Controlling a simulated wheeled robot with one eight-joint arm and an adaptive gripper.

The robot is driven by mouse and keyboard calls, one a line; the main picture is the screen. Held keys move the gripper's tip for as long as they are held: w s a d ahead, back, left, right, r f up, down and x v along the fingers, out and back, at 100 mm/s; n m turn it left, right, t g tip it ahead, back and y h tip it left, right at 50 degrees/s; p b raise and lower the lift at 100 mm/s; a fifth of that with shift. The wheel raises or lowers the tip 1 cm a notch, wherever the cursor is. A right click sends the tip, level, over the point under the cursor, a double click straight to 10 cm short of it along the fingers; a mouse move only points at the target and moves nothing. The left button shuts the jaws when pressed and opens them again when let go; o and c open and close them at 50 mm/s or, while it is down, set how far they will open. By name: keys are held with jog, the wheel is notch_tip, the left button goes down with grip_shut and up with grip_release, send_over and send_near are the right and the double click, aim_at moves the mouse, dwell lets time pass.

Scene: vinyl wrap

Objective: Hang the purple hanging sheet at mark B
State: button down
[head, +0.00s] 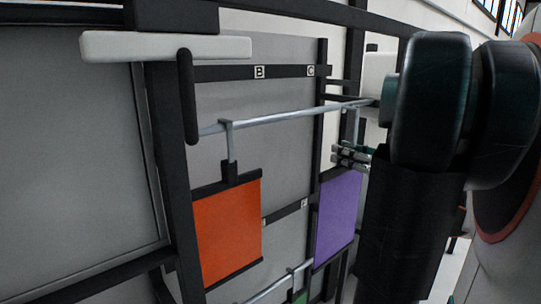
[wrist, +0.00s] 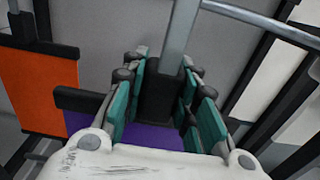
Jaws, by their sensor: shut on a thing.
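The purple hanging sheet (head: 338,215) hangs upright at the right in the head view, below and to the right of mark C. My gripper (head: 350,155) is shut on the black block (wrist: 160,95) at its top; the teal finger pads sit on both sides. The sheet's purple face also shows under the fingers in the wrist view (wrist: 140,135). A flat metal hook (wrist: 180,35) rises from the block towards the rail (head: 290,117). I cannot tell whether the hook touches the rail. Mark B (head: 259,71) is on the upper black bar, left of the sheet.
An orange sheet (head: 228,232) hangs from the same rail at the left, below and left of mark B. Mark C (head: 311,71) is right of B. A lower rail (head: 275,289) carries a partly visible green sheet (head: 300,297). The rail between the two upper sheets is clear.

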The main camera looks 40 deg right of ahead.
jog(key=w+a+f+b, duration=0.1)
jog(key=w, duration=1.5)
jog(key=shift+f, duration=0.35)
dwell(0.7)
jog(key=shift+a, duration=0.1)
jog(key=c, duration=1.2)
grip_release()
jog(key=shift+s, duration=0.1)
jog(key=s, duration=1.2)
jog(key=shift+d, duration=0.45)
